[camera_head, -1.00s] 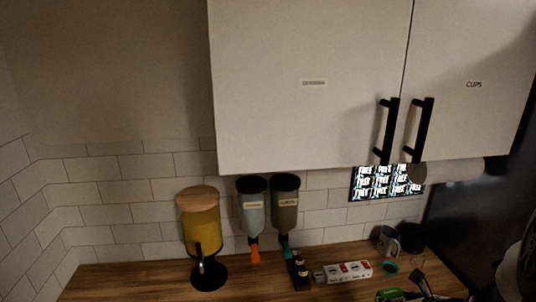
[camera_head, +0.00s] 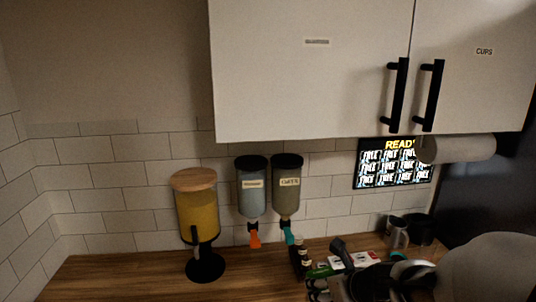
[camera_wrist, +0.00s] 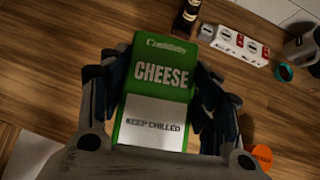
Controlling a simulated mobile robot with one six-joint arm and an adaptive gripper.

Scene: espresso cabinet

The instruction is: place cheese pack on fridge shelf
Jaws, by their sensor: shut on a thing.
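The cheese pack (camera_wrist: 158,78) is green with a white "KEEP CHILLED" panel, and its printed face is toward my wrist camera. My gripper (camera_wrist: 160,70) is shut on it, with one dark finger along each side. In the head view, a green edge of the pack (camera_head: 323,272) shows low in the picture, held above the wooden counter, partly hidden by my gripper. No fridge shelf can be made out in either view.
A wooden counter (camera_head: 110,280) holds a yellow dispenser (camera_head: 199,218), a dark bottle (camera_head: 299,252) and a cup (camera_head: 396,232). In the wrist view, a white box (camera_wrist: 234,43) lies beyond the pack. Closed wall cabinets (camera_head: 310,85) hang above. A dark panel (camera_head: 495,195) stands at right.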

